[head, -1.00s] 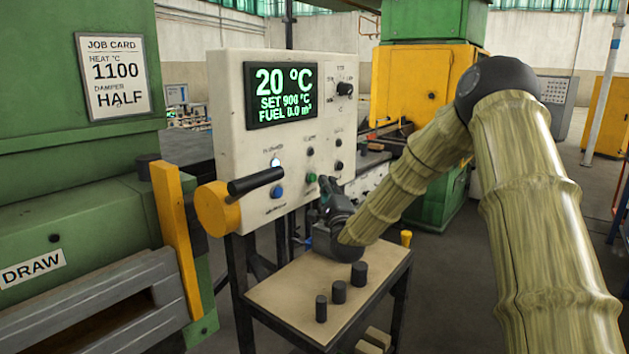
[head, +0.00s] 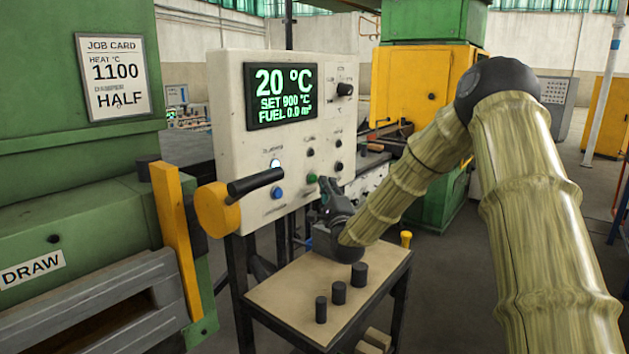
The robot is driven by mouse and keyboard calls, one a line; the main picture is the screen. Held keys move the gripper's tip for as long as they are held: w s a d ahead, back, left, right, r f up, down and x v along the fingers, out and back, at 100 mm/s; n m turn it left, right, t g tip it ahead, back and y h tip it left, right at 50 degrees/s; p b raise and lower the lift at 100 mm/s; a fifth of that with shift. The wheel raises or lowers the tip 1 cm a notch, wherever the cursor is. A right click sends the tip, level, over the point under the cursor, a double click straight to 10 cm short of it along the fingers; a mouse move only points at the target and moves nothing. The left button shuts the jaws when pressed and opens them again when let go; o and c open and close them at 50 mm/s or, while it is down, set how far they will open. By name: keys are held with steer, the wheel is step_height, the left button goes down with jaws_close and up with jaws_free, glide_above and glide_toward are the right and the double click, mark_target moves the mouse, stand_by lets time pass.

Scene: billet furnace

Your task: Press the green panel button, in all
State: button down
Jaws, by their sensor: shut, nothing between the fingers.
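The green button (head: 312,179) sits in the lower middle of the white control panel (head: 228,95), right of a blue button (head: 277,192). My gripper (head: 326,184) is shut and empty, its tips just right of the green button and close to the panel face. I cannot tell whether the tips touch the panel. The panel display (head: 281,95) reads 20 °C, SET 900 °C, FUEL 0.0. A white lit lamp (head: 275,163) is above the blue button.
A yellow hub with a black lever (head: 255,182) juts out at the panel's lower left. Below my gripper, a small table (head: 285,299) bears several dark cylinders (head: 339,292). A job card (head: 113,76) reads heat 1100, damper HALF.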

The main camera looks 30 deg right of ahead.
steer(key=shift+w, duration=0.1)
steer(key=shift+w+a+b, duration=0.2)
steer(key=shift+w+b, duration=0.05)
steer(key=shift+b, duration=0.15)
steer(key=shift+w+a, duration=0.15)
steer(key=shift+w, duration=0.25)
stand_by(1.1)
steer(key=shift+s+b, duration=0.1)
steer(key=shift+b, duration=0.2)
steer(key=shift+s+d, duration=0.3)
steer(key=shift+s, duration=0.35)
steer(key=s, duration=0.1)
steer(key=s+d, duration=0.1)
steer(key=s, duration=0.1)
steer(key=s+d, duration=0.1)
steer(key=shift+s, duration=0.3)
stand_by(0.9)
